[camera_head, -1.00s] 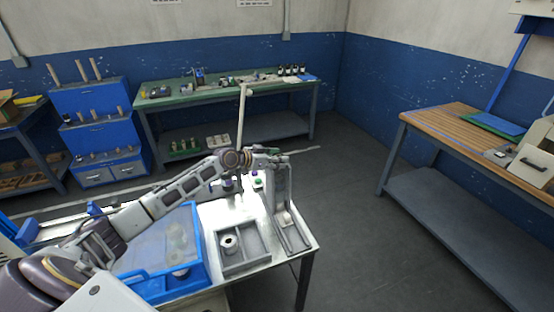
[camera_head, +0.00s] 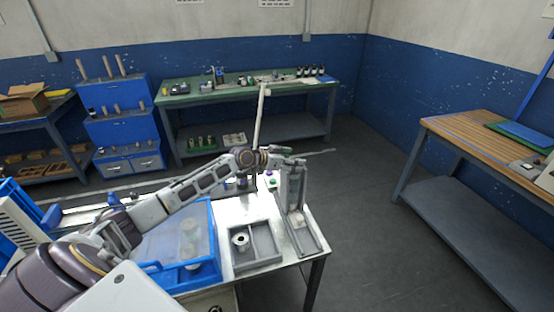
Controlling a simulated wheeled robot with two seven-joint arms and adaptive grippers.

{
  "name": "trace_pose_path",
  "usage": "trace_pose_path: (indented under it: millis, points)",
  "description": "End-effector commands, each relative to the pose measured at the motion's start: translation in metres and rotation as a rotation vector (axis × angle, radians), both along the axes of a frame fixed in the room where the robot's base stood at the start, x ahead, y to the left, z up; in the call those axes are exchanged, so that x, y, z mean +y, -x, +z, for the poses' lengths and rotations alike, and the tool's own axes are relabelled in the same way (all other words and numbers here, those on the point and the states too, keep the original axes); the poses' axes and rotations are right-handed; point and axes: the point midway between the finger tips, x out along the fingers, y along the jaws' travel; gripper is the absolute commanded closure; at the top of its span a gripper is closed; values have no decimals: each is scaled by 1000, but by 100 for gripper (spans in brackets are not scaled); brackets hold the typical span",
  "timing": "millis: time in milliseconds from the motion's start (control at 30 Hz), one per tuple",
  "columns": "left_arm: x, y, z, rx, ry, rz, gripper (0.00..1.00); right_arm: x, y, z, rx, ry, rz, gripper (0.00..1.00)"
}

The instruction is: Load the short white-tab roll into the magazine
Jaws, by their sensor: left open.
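My left gripper (camera_head: 288,161) is at the end of my left arm, over the far right part of the metal table, close to the top of an upright grey channel (camera_head: 296,188) that looks like the magazine. It is small here and its fingers are hard to make out; I see no roll in it. A short pale roll with a dark core (camera_head: 240,241) stands in the left compartment of a grey divided tray (camera_head: 268,261). A white tab on it cannot be made out. My right gripper is out of view.
A blue-framed clear-covered bin (camera_head: 205,272) with pale rolls inside stands left of the tray. A green bench (camera_head: 180,99) and a wooden-topped bench (camera_head: 465,140) stand beyond open floor.

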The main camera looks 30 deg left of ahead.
Motion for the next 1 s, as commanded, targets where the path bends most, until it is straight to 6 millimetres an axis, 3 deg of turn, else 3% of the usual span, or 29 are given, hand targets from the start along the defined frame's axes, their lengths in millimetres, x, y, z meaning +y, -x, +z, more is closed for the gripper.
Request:
trace_pose_path:
  millis: [1000]
  points:
    - [31,55,25,1,-1,2,27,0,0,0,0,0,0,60]
